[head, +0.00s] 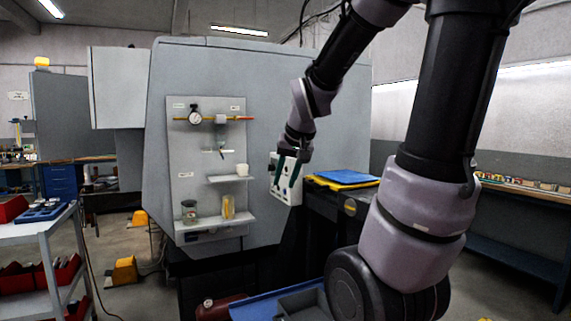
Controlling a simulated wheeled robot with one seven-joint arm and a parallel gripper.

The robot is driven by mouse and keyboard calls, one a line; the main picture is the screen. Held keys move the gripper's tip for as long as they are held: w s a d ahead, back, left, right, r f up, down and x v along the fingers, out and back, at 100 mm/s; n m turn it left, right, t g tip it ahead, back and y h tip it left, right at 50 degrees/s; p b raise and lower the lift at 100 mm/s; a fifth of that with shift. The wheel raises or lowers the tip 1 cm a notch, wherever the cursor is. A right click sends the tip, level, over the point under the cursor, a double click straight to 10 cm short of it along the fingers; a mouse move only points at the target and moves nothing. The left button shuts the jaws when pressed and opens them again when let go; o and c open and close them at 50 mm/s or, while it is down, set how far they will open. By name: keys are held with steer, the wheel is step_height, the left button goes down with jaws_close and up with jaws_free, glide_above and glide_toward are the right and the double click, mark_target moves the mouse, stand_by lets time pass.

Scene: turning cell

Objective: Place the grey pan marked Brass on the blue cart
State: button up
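My gripper (285,185) hangs from my arm in the upper middle of the head view. Its two dark fingers point down, stand apart and show nothing between them. A grey open pan (302,303) shows at the bottom edge, partly cut off by the frame and partly behind my arm. No marking can be read on it. A blue surface (262,307) lies next to and around the pan; it may be the top of the blue cart, but most of it is out of view. My gripper is well above and apart from both.
A grey machine cabinet (265,80) carries a shelf board (208,150) with small items. A white panel (291,192) is behind my fingers. A grey trolley (47,226) with red bins is at left, a bench (525,190) at right.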

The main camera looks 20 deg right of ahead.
steer(key=s+a+r+y, duration=0.1)
steer(key=s+a+r, duration=0.1)
steer(key=s, duration=0.4)
steer(key=s+a+r+y, duration=0.1)
steer(key=s+a+r, duration=0.2)
steer(key=s, duration=0.3)
steer(key=shift+r+t, duration=0.3)
steer(key=shift+r, duration=0.05)
steer(key=shift+w, duration=0.1)
